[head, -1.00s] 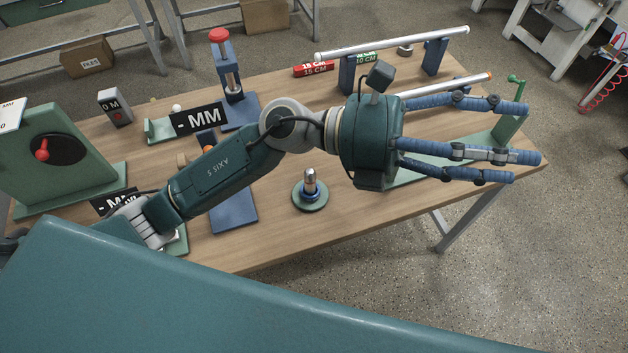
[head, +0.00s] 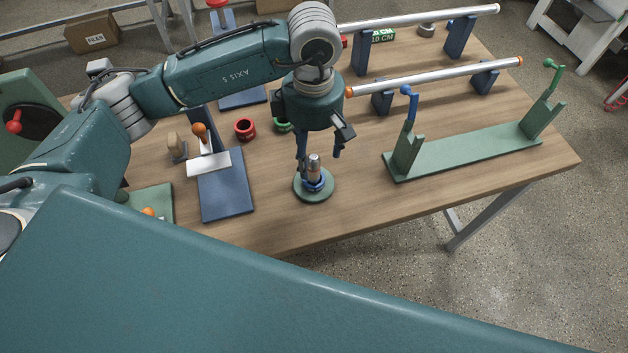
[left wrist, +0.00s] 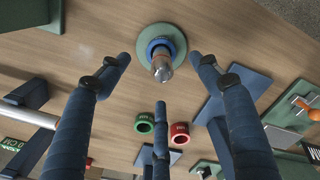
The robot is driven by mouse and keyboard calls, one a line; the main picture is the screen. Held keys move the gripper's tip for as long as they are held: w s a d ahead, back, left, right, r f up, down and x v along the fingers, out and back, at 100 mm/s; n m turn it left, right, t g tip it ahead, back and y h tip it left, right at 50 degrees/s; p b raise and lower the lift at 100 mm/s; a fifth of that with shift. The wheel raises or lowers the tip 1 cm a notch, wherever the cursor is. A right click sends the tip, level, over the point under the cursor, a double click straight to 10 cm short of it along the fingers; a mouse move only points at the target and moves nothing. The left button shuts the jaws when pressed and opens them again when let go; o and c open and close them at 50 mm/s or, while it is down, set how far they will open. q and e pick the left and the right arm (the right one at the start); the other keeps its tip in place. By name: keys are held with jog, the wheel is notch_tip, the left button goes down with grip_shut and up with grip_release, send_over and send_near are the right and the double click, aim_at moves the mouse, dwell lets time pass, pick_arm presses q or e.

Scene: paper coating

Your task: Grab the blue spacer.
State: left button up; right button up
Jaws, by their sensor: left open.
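The blue spacer (head: 316,185) is a ring around the foot of an upright metal post (head: 314,166). The post stands on a round green base (head: 313,197) on the table. In the left wrist view the blue spacer (left wrist: 177,44) shows at the top centre, around the post. My left gripper (head: 320,160) points down over the post, its fingers spread and empty. The fingers show around the post's top in the head view, and it cannot be told whether they touch anything. My right gripper is not in view.
A red ring (head: 245,130) and a green ring (head: 283,127) lie behind the post. A blue stand with an orange-knobbed lever (head: 228,187) is to the left. A long green fixture (head: 465,153) and metal rods on blue supports (head: 437,76) are to the right.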

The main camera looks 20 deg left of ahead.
aim_at(314, 175)
pick_arm(q)
notch_tip(314, 175, down, 3)
jog(key=shift+f+p, duration=0.15)
jog(key=shift+p, duration=0.25)
jog(key=f+p, duration=0.2)
jog(key=f, duration=0.2)
jog(key=shift+s+d+f+p, duration=0.15)
jog(key=shift+s+f+p, duration=0.1)
jog(key=shift+f+p, duration=0.15)
jog(key=shift+f, duration=0.35)
jog(key=c, duration=1.3)
